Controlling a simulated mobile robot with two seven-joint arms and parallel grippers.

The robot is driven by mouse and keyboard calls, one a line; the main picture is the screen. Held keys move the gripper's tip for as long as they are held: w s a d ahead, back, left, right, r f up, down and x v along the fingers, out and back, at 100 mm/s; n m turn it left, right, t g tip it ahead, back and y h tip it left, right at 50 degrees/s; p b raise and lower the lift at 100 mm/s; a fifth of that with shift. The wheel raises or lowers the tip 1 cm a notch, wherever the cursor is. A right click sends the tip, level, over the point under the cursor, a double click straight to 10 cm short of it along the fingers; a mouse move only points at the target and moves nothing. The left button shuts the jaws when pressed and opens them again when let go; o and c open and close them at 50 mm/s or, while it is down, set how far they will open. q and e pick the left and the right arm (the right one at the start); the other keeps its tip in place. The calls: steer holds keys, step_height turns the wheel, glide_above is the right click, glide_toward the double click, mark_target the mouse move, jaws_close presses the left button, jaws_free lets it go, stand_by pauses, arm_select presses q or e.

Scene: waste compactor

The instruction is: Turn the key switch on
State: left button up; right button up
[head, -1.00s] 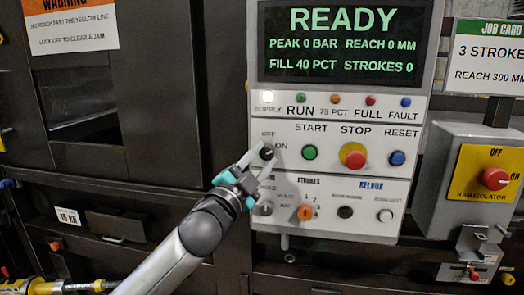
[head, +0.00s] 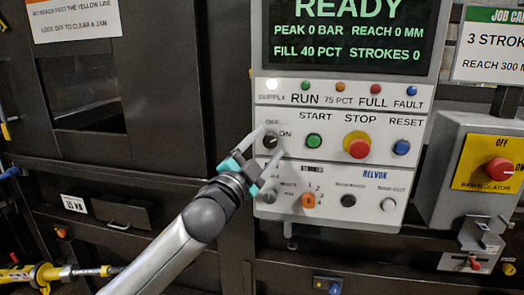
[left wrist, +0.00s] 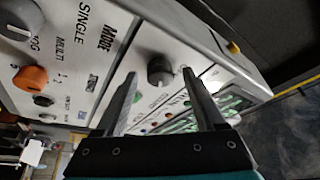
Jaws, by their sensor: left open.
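The key switch (head: 270,141) is a small dark round knob at the left of the control panel, with OFF above it and ON at its right. Which way it points is too small to tell. My left gripper (head: 268,143) is open, with its two grey fingers at either side of the knob. In the left wrist view the dark knob (left wrist: 160,70) shows between the open fingertips (left wrist: 159,77), with a gap at each side. My right gripper is not in view.
The display (head: 346,38) reads READY above a row of lamps, with the supply lamp (head: 271,84) bright white. A green start button (head: 314,140) and a red stop button (head: 357,149) lie right of the switch. An orange strokes selector (head: 308,200) lies below.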

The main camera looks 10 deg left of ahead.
arm_select(q)
steer(key=b+v, duration=0.2)
steer(key=v, duration=1.3)
steer(key=shift+b, duration=0.4)
steer(key=shift+f, duration=0.1)
